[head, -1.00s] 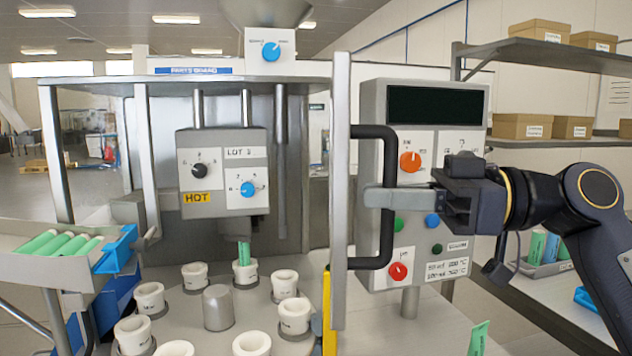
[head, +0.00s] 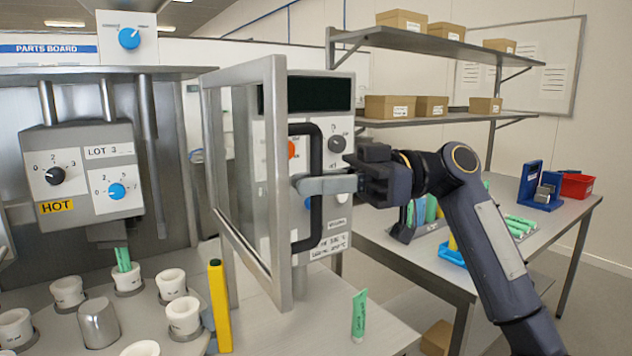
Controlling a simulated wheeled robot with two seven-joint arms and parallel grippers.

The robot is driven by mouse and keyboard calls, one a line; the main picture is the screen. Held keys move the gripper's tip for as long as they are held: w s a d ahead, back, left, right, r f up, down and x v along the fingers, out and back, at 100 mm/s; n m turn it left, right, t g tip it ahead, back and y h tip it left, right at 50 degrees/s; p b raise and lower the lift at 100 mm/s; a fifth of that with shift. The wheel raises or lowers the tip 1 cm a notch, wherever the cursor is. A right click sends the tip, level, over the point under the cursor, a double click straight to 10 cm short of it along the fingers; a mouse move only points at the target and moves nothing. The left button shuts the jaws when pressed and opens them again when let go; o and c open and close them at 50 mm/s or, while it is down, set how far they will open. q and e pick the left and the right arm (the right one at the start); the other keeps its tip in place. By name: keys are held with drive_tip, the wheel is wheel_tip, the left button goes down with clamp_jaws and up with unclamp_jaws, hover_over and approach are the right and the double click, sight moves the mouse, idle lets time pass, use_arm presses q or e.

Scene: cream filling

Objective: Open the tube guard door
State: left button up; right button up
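The tube guard door (head: 276,185) is a clear panel in a metal frame. It stands swung out from the machine, its near edge toward me and its far edge close to the machine's right side. A black D-shaped handle (head: 303,243) sticks out to the right from its near edge. My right gripper (head: 318,185) reaches in from the right with its fingers across the upright bar of the handle, and looks shut on it. The far finger is mostly hidden. My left gripper is not in view.
A control panel (head: 338,120) stands behind the door. A yellow post (head: 220,305) and a green tube (head: 359,316) stand in front. White cups (head: 184,314) ring the machine's table. A side table (head: 560,225) and shelves (head: 440,122) are at the right.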

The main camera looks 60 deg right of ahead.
drive_tip(key=o, duration=0.3)
drive_tip(key=shift+o, duration=0.2)
drive_tip(key=p+v, duration=0.1)
drive_tip(key=v, duration=0.6)
drive_tip(key=shift+s+d, duration=0.2)
drive_tip(key=shift+d, duration=0.15)
